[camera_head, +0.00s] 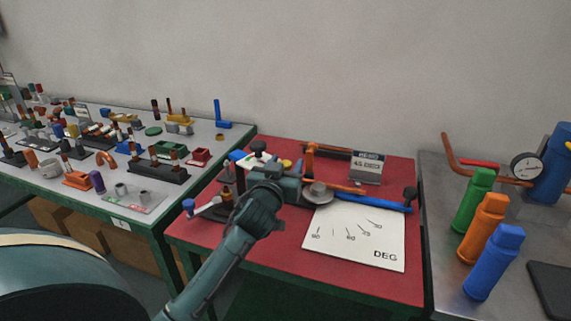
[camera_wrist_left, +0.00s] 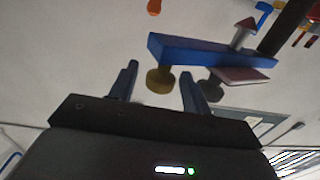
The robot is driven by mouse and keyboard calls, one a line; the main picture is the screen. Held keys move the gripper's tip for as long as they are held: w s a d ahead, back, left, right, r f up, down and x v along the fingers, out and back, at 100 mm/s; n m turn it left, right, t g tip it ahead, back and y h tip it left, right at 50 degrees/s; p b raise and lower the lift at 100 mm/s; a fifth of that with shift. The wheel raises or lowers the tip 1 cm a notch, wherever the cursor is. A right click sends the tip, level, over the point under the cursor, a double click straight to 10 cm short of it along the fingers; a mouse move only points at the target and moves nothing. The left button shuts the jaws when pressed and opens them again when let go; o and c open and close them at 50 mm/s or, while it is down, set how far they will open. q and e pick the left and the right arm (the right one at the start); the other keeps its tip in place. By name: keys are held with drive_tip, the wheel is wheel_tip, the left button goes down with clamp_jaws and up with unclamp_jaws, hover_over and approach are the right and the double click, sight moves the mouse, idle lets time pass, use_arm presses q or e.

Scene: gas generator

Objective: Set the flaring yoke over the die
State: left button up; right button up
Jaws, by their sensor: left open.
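My left gripper (camera_head: 276,168) reaches over the red table's back left. It is open and hides part of what stands there. In the left wrist view its two fingers (camera_wrist_left: 158,86) stand apart. A blue bar (camera_wrist_left: 195,52) shows beyond them, with a yellowish round knob (camera_wrist_left: 159,80) that lines up between the fingertips. I cannot tell whether they touch it. A grey post with a pointed cap (camera_wrist_left: 243,32) stands by the bar. I cannot tell which piece is the yoke or the die.
A bender with a blue bar (camera_head: 382,203) and a white DEG plate (camera_head: 355,240) fill the red table's right side. A labelled grey block (camera_head: 368,167) stands behind. The left table (camera_head: 205,136) is crowded. Green, orange and blue bottles (camera_head: 493,263) stand at right.

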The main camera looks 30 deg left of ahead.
use_arm(q)
drive_tip(key=shift+w, duration=0.15)
drive_tip(key=shift+c, duration=0.2)
clamp_jaws()
idle(0.3)
